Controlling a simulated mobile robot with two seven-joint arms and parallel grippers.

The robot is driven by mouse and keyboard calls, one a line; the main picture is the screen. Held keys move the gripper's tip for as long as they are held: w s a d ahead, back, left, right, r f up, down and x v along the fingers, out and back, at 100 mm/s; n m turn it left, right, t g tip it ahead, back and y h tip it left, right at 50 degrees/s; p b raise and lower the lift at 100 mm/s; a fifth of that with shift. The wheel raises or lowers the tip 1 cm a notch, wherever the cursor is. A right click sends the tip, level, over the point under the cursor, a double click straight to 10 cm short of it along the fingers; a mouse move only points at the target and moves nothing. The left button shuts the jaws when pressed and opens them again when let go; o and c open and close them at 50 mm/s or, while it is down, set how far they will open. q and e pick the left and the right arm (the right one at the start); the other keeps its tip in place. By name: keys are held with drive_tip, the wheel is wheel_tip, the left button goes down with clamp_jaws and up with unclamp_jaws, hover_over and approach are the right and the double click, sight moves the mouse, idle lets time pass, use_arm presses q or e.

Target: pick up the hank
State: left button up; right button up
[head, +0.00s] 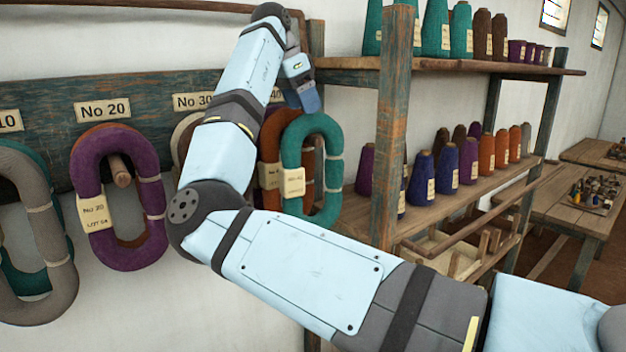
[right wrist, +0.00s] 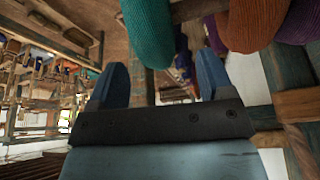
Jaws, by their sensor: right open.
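Several oval yarn hanks hang on wooden pegs on the wall. A teal hank (head: 331,165) with a paper tag hangs in front of an orange hank (head: 269,150) at the right end. A purple hank (head: 158,196) hangs under the No 20 label. A grey hank (head: 45,225) hangs at the far left over a teal one. My right gripper (head: 309,98) is open and empty, just above the front teal hank. In the right wrist view, the teal hank (right wrist: 148,28) shows close beyond the open fingers. My arm partly hides the No 30 hank. My left gripper is not seen.
A wooden shelf rack (head: 393,130) with yarn cones stands right of the hanks, its post close to the teal hank. A painted peg board (head: 50,110) runs behind the hanks. A work table (head: 560,215) stands farther right.

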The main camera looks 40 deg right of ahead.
sight(314, 119)
drive_tip(key=x, duration=0.2)
drive_tip(key=s+p+x, duration=0.1)
drive_tip(key=x, duration=0.1)
drive_tip(key=shift+d+p, duration=0.3)
drive_tip(key=shift+w+d+f, duration=0.1)
drive_tip(key=shift+d+f, duration=0.05)
drive_tip(key=shift+f, duration=0.2)
drive_tip(key=shift+r, duration=0.1)
drive_tip(key=shift+c, duration=0.7)
drive_tip(key=c, duration=0.4)
clamp_jaws()
